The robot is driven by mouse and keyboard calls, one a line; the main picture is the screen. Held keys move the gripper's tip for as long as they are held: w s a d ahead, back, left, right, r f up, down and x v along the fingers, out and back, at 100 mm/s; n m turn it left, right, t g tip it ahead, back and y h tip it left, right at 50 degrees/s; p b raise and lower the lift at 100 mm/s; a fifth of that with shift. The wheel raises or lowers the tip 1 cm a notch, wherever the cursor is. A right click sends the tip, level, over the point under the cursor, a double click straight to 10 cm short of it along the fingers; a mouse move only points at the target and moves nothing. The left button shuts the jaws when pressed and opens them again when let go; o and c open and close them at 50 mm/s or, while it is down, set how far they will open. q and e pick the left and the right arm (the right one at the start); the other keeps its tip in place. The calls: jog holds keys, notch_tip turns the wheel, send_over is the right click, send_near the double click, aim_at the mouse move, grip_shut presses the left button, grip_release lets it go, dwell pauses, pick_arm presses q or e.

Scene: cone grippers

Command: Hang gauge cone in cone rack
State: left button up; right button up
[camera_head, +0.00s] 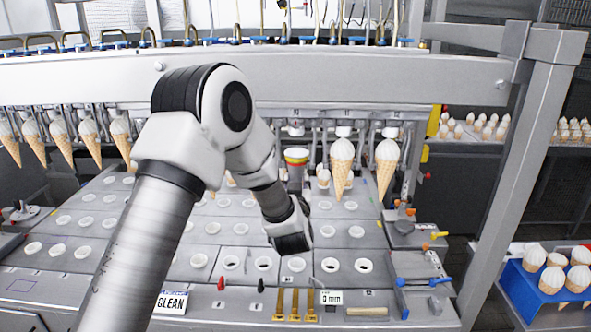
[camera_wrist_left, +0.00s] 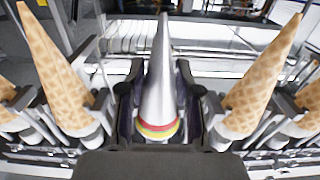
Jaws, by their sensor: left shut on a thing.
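The gauge cone (camera_wrist_left: 158,85) is a grey metal cone with red and yellow bands at its wide end. In the left wrist view it stands between the fingers of my left gripper (camera_wrist_left: 158,105), which is shut on it. In the head view the banded wide end of the gauge cone (camera_head: 296,158) is up, below a white holder (camera_head: 295,130) of the cone rack (camera_head: 330,78). I cannot tell whether they touch. My left arm hides its lower part and most of the gripper. The right gripper is not in view.
Waffle cones hang tip down on both sides, with one close on the right (camera_head: 343,160) and another beyond it (camera_head: 388,160). A bench (camera_head: 215,255) with rows of white-rimmed holes lies below.

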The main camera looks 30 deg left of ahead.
pick_arm(q)
jog(key=b+v, duration=0.1)
jog(key=v, duration=0.7)
jog(key=shift+b, duration=0.3)
dwell(0.4)
dwell(0.4)
